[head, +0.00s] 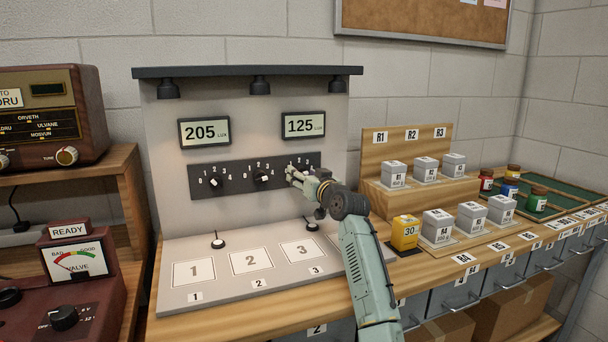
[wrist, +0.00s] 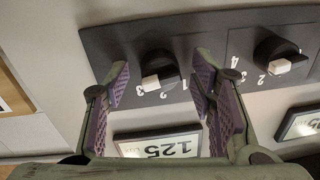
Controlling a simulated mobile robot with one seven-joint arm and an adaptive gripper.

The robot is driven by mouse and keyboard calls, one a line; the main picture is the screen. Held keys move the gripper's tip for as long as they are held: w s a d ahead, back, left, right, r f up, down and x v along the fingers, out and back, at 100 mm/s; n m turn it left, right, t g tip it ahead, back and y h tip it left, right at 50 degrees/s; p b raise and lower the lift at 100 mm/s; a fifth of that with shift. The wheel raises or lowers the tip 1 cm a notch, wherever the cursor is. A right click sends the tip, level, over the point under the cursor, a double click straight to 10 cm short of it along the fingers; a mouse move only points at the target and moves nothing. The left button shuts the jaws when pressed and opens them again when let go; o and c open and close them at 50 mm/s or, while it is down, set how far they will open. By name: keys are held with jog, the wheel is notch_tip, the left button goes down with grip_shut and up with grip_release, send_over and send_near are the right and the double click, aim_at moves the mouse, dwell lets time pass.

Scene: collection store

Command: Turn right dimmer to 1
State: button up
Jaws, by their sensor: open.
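The right dimmer (wrist: 157,66) is a black knob with a white pointer end, on a dark panel (wrist: 205,35). The wrist view shows it upside down. Its pointer faces the printed numbers on the side of 2 and 3; I cannot tell the exact setting. In the head view my gripper hides this knob. My gripper (wrist: 161,76) is open, with one finger on each side of the knob in the picture, and nothing is held. In the head view my gripper (head: 299,178) is at the panel's right end. I cannot tell whether the fingers touch the knob.
The middle dimmer (head: 261,176) and left dimmer (head: 215,181) share the panel. A display above them reads 205 (head: 204,131), another reads 125 (head: 303,125). Boxes, including a yellow one (head: 404,233), stand right of my arm.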

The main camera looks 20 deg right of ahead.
jog(key=c, duration=1.2)
